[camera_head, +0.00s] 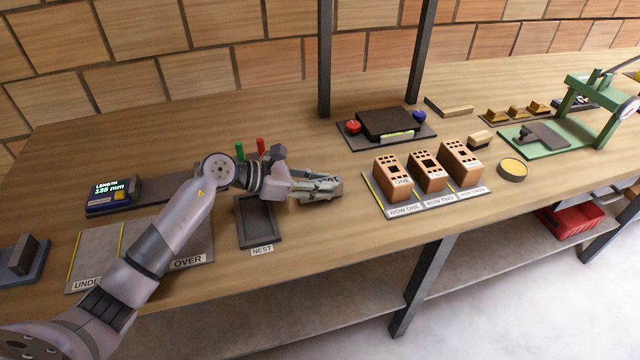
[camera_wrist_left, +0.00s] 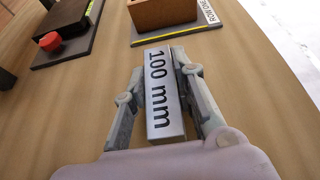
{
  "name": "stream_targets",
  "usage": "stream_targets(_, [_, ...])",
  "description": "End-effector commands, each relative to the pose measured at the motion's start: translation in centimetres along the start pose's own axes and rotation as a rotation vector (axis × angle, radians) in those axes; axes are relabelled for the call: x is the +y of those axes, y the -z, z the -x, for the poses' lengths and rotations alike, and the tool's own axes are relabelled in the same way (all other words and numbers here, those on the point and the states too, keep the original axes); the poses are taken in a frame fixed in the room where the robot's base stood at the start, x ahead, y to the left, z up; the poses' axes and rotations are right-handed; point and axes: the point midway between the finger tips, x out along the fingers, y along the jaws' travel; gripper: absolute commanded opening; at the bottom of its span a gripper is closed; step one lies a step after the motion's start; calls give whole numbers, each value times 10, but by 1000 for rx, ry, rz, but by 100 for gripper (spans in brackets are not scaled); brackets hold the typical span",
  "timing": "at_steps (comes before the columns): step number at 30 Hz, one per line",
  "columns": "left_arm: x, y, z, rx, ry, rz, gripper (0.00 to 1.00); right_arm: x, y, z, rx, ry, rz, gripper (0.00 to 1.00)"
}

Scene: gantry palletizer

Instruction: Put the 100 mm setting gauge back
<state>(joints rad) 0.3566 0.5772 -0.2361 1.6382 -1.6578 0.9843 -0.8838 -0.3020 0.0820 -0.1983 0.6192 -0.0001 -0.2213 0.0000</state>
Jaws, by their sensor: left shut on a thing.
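The 100 mm setting gauge (camera_wrist_left: 162,95) is a light metal block marked "100 mm". My left gripper (camera_wrist_left: 160,72) is shut on it, with one finger along each side, in the left wrist view. In the head view my left gripper (camera_head: 330,188) points right, over the bench between the nest and the row of brown blocks. The gauge is mostly hidden by the fingers there. The dark nest tray (camera_head: 257,222), labelled "NEST", lies left of the gripper and looks empty. My right gripper does not show.
A board with brown blocks (camera_head: 392,207) stands right of the gripper. A dark fixture (camera_head: 387,123) with red and blue knobs is behind it. A length display (camera_head: 112,194) reads "136 mm" at left. Bare bench (camera_head: 330,235) lies in front of the gripper.

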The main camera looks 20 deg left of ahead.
Motion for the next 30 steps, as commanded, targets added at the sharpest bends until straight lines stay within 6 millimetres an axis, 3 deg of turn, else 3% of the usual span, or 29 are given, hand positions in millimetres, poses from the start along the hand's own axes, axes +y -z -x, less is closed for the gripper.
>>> stream_targets(14, [1,10,-4,-3,-2,-3,0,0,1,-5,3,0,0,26])
stream_targets(15, [0,10,-4,-2,-1,-2,26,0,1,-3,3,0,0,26])
stream_targets(23, [0,10,-4,-1,-1,-1,44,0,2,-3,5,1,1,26])
stream_targets(30, [0,10,-4,-1,-1,-1,45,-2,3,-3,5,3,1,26])
